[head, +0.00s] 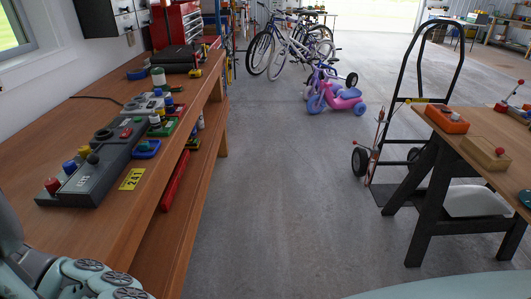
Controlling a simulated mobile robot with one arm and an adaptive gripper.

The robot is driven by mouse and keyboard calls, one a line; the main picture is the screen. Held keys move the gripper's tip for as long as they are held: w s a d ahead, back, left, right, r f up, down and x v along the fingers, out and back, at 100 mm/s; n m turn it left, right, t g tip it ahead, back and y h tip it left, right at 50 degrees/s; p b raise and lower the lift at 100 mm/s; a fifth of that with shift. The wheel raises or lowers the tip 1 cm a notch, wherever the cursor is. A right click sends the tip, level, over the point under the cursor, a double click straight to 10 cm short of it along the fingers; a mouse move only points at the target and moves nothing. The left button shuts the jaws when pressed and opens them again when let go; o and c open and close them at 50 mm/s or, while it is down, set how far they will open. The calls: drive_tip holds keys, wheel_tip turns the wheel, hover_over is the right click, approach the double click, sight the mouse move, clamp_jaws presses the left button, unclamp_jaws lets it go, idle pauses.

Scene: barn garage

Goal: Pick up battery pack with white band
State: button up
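I cannot single out a battery pack with a white band for certain. The long wooden workbench (60,129) on the left holds a long grey control box (98,172) with red, blue and yellow knobs. Beyond it are small red, green and blue items, some with knobs, close together and too small to tell apart well. A dark cylinder with a white upper part (158,76) stands farther back, next to a black case (178,60). Teal parts of my arm show at the lower left.
A yellow number tag (132,179) lies near the bench's front edge. A hand truck (389,110) stands beside a sawhorse table (480,140) at right, with an orange box (446,119) on it. Bicycles (290,45) and a pink tricycle (338,97) stand farther back. The middle floor is clear.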

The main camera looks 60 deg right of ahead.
drive_tip(key=shift+w+a+f, duration=0.2)
drive_tip(key=shift+w+a, duration=0.1)
drive_tip(key=shift+a, duration=0.05)
drive_tip(key=shift+o, duration=0.3)
drive_tip(key=shift+d, duration=0.1)
clamp_jaws()
